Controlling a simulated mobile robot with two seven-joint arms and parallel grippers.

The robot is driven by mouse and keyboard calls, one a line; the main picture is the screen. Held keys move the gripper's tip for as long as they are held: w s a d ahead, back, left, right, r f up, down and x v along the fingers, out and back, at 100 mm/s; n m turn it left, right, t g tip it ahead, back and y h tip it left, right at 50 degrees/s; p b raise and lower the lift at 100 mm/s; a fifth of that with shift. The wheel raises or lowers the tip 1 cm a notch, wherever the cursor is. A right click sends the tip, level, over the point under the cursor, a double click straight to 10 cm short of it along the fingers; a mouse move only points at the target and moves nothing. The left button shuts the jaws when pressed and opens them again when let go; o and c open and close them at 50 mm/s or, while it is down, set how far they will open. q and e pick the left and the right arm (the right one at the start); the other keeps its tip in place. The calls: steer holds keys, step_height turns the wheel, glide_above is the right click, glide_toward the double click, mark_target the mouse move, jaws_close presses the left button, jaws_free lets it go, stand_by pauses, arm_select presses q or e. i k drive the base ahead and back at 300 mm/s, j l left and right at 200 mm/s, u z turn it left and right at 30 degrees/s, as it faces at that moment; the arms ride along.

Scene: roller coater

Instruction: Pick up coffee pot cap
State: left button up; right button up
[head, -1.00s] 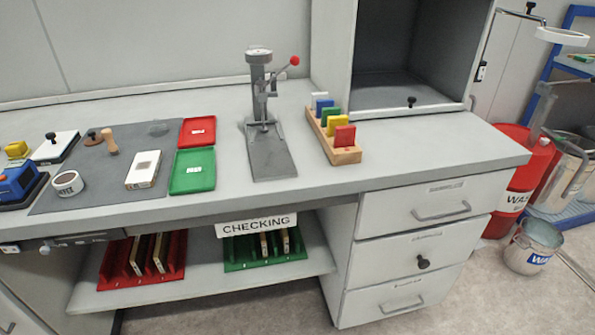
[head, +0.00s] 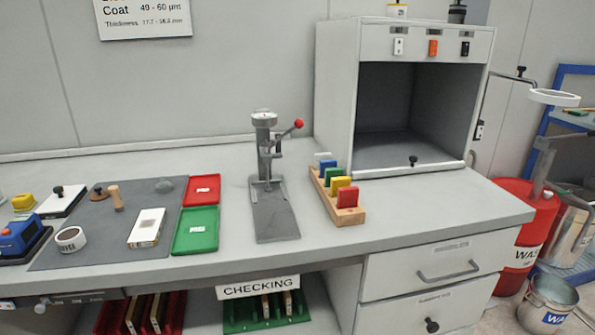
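I cannot make out a coffee pot or a coffee pot cap in the head view. A small brown disc with a dark knob (head: 99,193) lies at the back left of the dark mat, and a small greyish rounded thing (head: 165,185) lies at the mat's back right; neither is clear enough to name. Neither of my grippers shows.
The dark grey mat (head: 85,253) holds a white ring-shaped tape roll (head: 71,239) and a white block (head: 147,228). Red tray (head: 202,191), green tray (head: 196,231), lever gauge stand (head: 270,205) and card rack (head: 343,215) stand rightward. An open cabinet (head: 338,90) stands behind.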

mark_target(99, 195)
steer(key=u, duration=1.4)
